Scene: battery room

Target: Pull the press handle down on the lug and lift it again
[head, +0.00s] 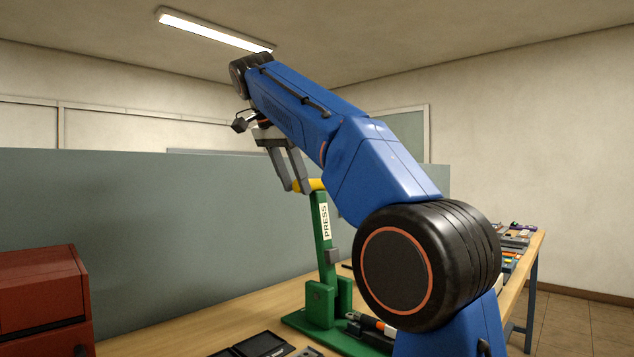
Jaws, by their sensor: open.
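The press (322,238) is a green upright lever with a white PRESS label, standing on a green base (305,327) on the bench. Its yellow handle (316,185) sits crosswise at the top of the lever, partly hidden behind my arm. My gripper (296,190) is open and points down, with its fingertips at the left end of the yellow handle. I cannot tell whether the fingers touch the handle or stand around it. The lug is not clearly visible; my arm hides part of the press base.
A red cabinet (42,290) stands at the left. A grey partition (130,230) runs behind the bench (190,330). A dark open tray (262,345) lies at the front. Several small items (515,240) crowd the far right bench. The bench left of the press is mostly clear.

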